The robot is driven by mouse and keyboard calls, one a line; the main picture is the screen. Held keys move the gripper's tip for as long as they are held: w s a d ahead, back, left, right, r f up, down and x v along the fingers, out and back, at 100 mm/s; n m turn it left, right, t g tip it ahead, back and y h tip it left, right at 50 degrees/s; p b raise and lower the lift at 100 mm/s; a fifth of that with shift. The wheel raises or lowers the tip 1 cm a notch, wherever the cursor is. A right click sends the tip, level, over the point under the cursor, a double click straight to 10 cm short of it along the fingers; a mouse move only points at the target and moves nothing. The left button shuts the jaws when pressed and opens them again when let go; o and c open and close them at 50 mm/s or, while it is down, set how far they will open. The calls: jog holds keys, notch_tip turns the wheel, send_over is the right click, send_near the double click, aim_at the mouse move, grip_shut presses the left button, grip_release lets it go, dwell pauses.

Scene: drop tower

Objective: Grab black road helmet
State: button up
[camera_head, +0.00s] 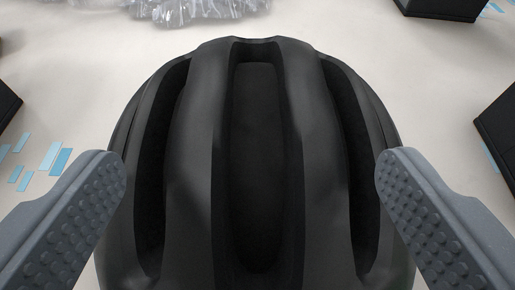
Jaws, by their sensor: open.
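The black road helmet (196,150) fills the middle of the head camera view, its long vent slots running away from me. It rests on a pale surface, and its near end is cut off by the bottom edge. My gripper (250,175) is open, with one grey studded finger on the left side of the helmet and one on the right. The fingertips overlap the helmet's outer edges in the picture. I cannot tell whether they touch it.
Clear crumpled plastic (200,10) lies beyond the helmet at the top. Black box-like objects stand at the top right (440,8), right edge (497,135) and left edge (7,105). Pale floor (440,75) with blue marks (55,157) is free between them.

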jog(key=x, duration=0.6)
jog(key=shift+w+d+f+b, duration=0.15)
jog(key=shift+w+f+b, duration=0.1)
jog(key=shift+w+b, duration=0.1)
jog(key=shift+s, duration=0.1)
jog(key=c, duration=1.4)
